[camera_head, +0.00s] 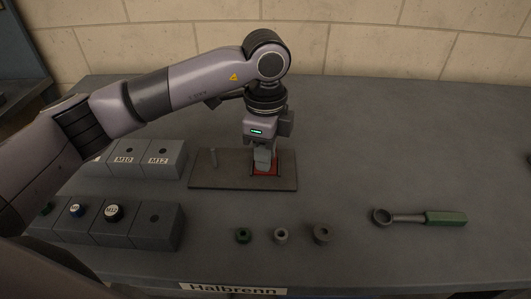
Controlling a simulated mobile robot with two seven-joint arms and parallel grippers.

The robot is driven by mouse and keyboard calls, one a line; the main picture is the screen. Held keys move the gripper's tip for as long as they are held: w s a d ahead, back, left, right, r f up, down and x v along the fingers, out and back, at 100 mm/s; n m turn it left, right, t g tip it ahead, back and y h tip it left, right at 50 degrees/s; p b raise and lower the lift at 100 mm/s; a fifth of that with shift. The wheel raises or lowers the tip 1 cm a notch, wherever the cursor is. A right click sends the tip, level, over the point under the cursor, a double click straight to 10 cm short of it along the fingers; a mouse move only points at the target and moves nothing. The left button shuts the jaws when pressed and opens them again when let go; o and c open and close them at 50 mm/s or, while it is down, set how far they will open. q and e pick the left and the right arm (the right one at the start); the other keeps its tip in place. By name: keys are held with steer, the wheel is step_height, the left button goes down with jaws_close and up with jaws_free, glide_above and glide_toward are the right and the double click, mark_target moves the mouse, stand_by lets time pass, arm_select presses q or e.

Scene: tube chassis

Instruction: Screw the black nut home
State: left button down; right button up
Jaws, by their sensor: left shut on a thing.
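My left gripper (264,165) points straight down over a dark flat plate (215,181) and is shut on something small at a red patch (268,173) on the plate. The fingers hide what they hold, so I cannot tell whether it is the black nut or how it sits. A thin upright grey stud (214,158) stands on the left part of the plate, apart from the gripper. No black nut shows clearly elsewhere. My right gripper is not in view.
A green-handled ring spanner (445,218) lies at right. Grey labelled blocks (158,158) stand left. The right of the table (420,140) is clear.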

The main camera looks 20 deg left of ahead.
arm_select(q)
steer(key=shift+m, duration=1.1)
steer(key=m+b, duration=0.1)
steer(key=m, duration=0.2)
steer(key=shift+m, duration=1.1)
steer(key=shift+b, duration=0.3)
steer(key=shift+m+b, duration=0.3)
steer(key=shift+m, duration=0.7)
steer(key=m, duration=0.3)
